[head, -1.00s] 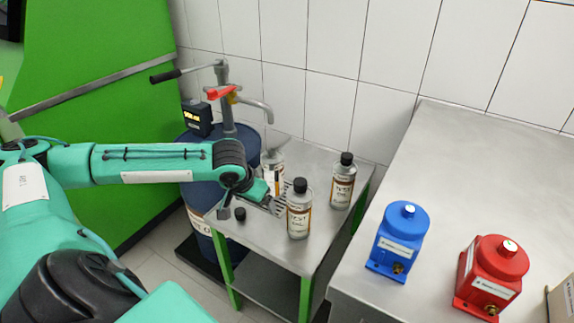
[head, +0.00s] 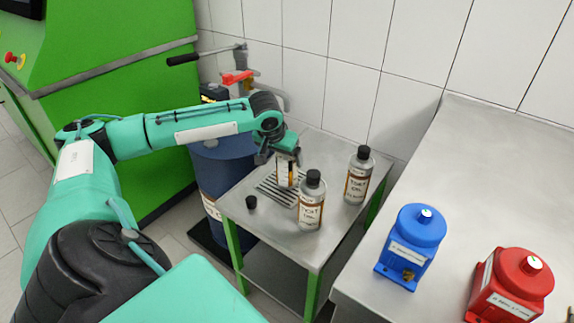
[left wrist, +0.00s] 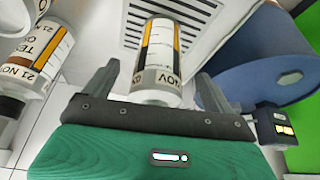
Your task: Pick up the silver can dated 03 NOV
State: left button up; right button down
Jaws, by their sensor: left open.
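A silver can (head: 286,172) with a white and orange label stands on the slotted grate of the small table. It also shows in the left wrist view (left wrist: 160,60), between my open fingers. Its label reads NOV; I cannot make out the day clearly. My left gripper (head: 278,150) is at the can's upper end and hides its top in the head view. In the left wrist view the gripper (left wrist: 156,82) has a finger on each side of the can, with visible gaps. My right gripper is not in view.
Two capped silver bottles (head: 311,202) (head: 358,175) stand to the right on the small table (head: 290,240); one in the wrist view (left wrist: 35,55) reads 21 NOV. A blue drum (head: 215,165) and pump stand behind.

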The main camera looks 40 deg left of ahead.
pick_arm(q)
jog(key=w, duration=0.2)
jog(key=w+a+f, duration=0.1)
jog(key=shift+w+b, duration=0.35)
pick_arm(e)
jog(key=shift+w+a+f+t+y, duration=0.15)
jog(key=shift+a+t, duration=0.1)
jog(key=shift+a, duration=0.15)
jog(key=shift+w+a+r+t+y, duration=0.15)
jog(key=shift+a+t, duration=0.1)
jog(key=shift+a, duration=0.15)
pick_arm(q)
jog(key=shift+f, duration=0.1)
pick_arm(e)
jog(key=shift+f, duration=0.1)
pick_arm(q)
jog(key=shift+c, duration=0.5)
jog(key=c, duration=1.7)
